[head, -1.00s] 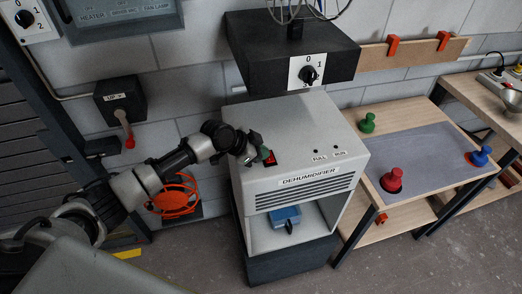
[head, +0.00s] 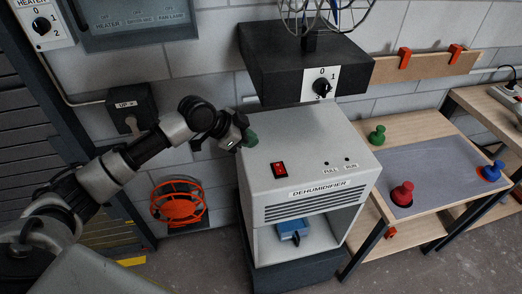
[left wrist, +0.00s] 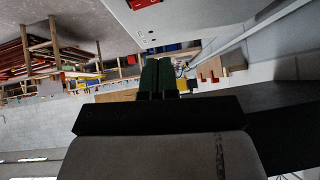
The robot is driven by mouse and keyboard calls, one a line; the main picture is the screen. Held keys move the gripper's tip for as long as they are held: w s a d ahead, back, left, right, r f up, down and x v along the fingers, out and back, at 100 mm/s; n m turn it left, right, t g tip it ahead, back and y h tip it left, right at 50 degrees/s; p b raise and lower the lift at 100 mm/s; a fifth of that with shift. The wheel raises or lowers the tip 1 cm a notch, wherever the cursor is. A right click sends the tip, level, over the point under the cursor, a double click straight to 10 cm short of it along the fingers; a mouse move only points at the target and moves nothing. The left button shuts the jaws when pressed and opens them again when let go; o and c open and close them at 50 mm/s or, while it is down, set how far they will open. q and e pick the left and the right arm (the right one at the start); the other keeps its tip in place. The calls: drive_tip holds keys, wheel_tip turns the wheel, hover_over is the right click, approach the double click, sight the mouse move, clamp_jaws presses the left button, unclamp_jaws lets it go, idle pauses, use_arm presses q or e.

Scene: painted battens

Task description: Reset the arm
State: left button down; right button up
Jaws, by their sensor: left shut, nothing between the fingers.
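My left arm comes in from the left in the head view. Its gripper (head: 249,138), with green fingertips, is at the upper left edge of the white dehumidifier (head: 310,160), apart from the red switch (head: 279,169). The left wrist view shows the two green fingers (left wrist: 158,75) side by side, closed, with nothing between them. The red switch also shows at the top of that view (left wrist: 143,3). My right gripper is in neither view.
A black box with a dial (head: 322,88) hangs above the dehumidifier. An orange reel (head: 178,203) is by the wall below my arm. A table (head: 440,150) with green, red and blue knobbed pieces stands at right. A blue container (head: 292,228) sits in the dehumidifier's lower bay.

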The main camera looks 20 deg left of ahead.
use_arm(q)
drive_tip(key=shift+s+a+r, duration=0.15)
drive_tip(key=shift+a+r, duration=0.25)
drive_tip(key=shift+a, duration=0.1)
drive_tip(key=shift+d, duration=0.1)
